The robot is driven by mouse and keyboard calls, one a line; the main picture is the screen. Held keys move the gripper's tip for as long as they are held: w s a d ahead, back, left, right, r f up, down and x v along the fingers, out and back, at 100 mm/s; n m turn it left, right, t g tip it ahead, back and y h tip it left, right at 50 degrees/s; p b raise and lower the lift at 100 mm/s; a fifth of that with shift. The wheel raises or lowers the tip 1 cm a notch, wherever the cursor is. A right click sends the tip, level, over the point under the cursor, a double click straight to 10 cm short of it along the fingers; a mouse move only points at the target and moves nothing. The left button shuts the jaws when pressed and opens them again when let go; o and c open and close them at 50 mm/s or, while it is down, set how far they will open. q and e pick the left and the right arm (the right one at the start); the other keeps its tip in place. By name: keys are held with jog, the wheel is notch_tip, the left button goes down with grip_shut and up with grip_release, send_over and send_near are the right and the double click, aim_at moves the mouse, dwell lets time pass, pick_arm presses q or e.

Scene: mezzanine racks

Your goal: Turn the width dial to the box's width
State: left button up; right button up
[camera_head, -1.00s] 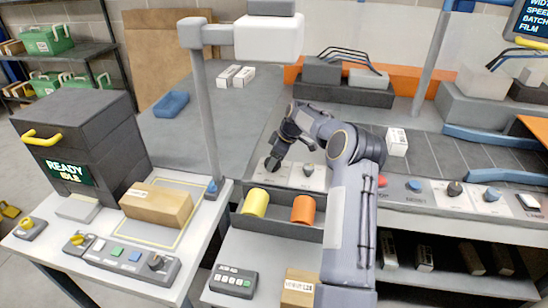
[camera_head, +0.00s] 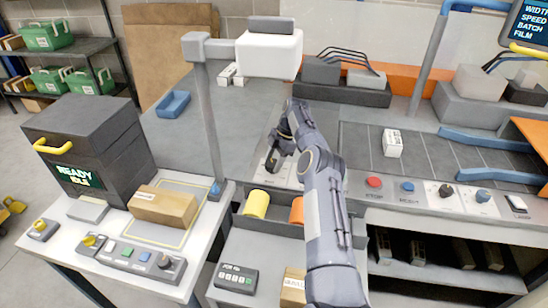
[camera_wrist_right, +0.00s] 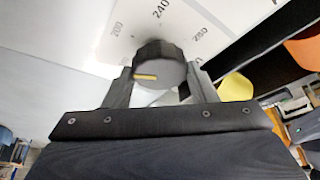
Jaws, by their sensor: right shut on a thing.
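My right gripper (camera_head: 271,162) is shut on the dark round width dial (camera_wrist_right: 160,66), with one finger on each side of it in the wrist view. The dial carries a yellow pointer mark (camera_wrist_right: 146,77) and sits on a pale plate (camera_wrist_right: 110,35) printed with 200, 240 and a partly blurred number. In the head view the gripper and arm cover most of the dial. The brown box (camera_head: 163,206) lies on the left table inside a yellow outline, with a white label on top. My left gripper is not in view.
A dark machine (camera_head: 90,150) with a READY screen stands behind the box. A grey post (camera_head: 205,120) rises between the box and my right arm. Yellow (camera_head: 256,204) and orange (camera_head: 297,210) rolls lie in a tray below the dial. A red button (camera_head: 373,182) is right of my arm.

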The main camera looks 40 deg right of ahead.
jog(key=shift+n, duration=0.3)
dwell(0.5)
jog(key=o, duration=1)
jog(key=shift+p, duration=0.3)
